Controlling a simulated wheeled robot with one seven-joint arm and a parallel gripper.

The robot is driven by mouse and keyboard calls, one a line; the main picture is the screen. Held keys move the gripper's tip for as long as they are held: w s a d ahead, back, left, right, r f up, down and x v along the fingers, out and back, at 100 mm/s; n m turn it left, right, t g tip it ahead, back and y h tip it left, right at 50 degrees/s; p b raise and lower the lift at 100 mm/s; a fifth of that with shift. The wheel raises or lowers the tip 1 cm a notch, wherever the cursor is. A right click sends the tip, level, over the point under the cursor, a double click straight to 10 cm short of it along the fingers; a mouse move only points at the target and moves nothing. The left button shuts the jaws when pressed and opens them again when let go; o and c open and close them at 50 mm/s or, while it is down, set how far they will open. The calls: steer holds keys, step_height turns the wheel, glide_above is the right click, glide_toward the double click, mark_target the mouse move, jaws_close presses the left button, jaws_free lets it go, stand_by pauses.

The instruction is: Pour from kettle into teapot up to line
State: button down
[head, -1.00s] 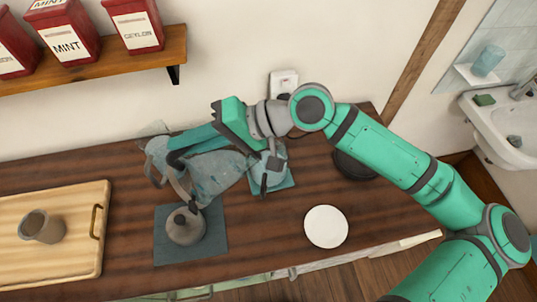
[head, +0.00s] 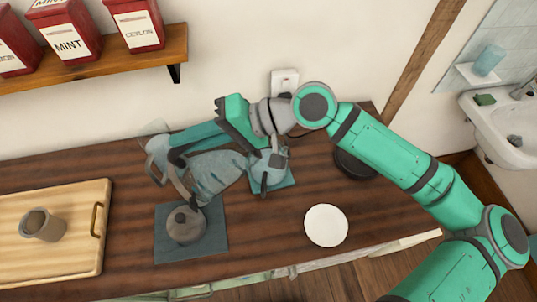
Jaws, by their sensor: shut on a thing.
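My gripper (head: 178,157) is shut on the blue-grey kettle (head: 218,172) and holds it above the counter. The kettle looks tilted, with its lower left part close over the teapot. The round grey-brown teapot (head: 186,229) stands on a dark blue mat (head: 216,240), just below the kettle in the picture. Part of its upper edge is close to or behind the kettle's dark curved part, so I cannot tell whether they touch. No stream, fill line or liquid level can be made out.
A grey item (head: 268,165) stands on a second blue mat (head: 285,182) right of the kettle. A white plate (head: 326,226) lies further right, with a dark round object (head: 354,164) behind. A wooden tray (head: 75,255) with a grey mug (head: 42,225) is at left. A shelf (head: 110,66) holds red tins.

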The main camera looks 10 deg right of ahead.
steer(key=shift+w+d+r, duration=0.15)
steer(key=shift+d+r, duration=0.1)
steer(key=shift+r, duration=0.1)
stand_by(0.6)
steer(key=shift+r+y, duration=0.1)
steer(key=shift+y, duration=0.2)
steer(key=shift+d+r, duration=0.2)
steer(key=shift+d, duration=0.2)
steer(key=shift+w, duration=0.1)
stand_by(0.4)
steer(key=shift+w+d+r, duration=0.1)
steer(key=shift+d, duration=0.05)
steer(key=shift+d+r+y+p, duration=0.1)
steer(key=shift+d+y+p, duration=0.05)
steer(key=shift+y+p, duration=0.2)
stand_by(0.3)
